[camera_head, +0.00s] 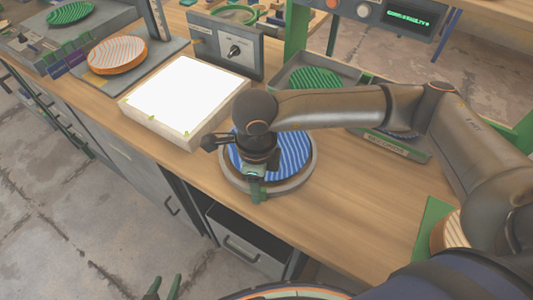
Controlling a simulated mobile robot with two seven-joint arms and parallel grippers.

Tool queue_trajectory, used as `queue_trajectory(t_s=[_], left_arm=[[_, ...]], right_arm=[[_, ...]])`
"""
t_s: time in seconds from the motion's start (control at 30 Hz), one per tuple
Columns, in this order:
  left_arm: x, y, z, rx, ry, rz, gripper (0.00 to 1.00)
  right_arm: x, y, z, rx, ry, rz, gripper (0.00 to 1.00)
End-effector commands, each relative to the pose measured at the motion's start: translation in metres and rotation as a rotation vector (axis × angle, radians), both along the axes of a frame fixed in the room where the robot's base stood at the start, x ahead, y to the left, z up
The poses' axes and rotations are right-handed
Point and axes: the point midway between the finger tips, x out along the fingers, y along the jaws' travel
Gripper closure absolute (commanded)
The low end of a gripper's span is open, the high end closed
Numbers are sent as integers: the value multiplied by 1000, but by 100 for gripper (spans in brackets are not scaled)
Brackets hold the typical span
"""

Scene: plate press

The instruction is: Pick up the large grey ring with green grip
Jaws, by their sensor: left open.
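A large grey ring (298,184) lies on the wooden bench around a blue striped plate (295,150). My right arm comes in from the right, and its gripper (257,190) points down over the near side of the ring. Green shows there, but I cannot tell the ring's grip from the fingertips, nor whether the fingers close on anything. The wrist hides the middle of the plate and part of the ring. My left gripper (164,286) is at the bottom edge, in front of the bench and away from the ring. Its green fingers are apart with nothing between them.
A lit white panel (183,92) stands left of the ring. Behind are a grey control box (228,46) and a tray with a green plate (317,79). An orange striped plate (117,55) sits at the back left. Bare bench lies right of the ring.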

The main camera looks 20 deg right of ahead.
Motion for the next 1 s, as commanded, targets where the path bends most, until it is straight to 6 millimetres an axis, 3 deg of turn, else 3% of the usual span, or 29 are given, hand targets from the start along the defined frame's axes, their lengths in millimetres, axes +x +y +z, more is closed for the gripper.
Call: queue_trajectory(t_s=[0.3, 0.77, 1.0], left_arm=[[0, 0, 0, 0, 0, 0, 50], [0, 0, 0, 0, 0, 0, 50], [0, 0, 0, 0, 0, 0, 50]], right_arm=[[0, 0, -7, 1, 0, 1, 48], [0, 0, -6, 0, -1, 0, 99], [0, 0, -6, 1, -2, 0, 100]])
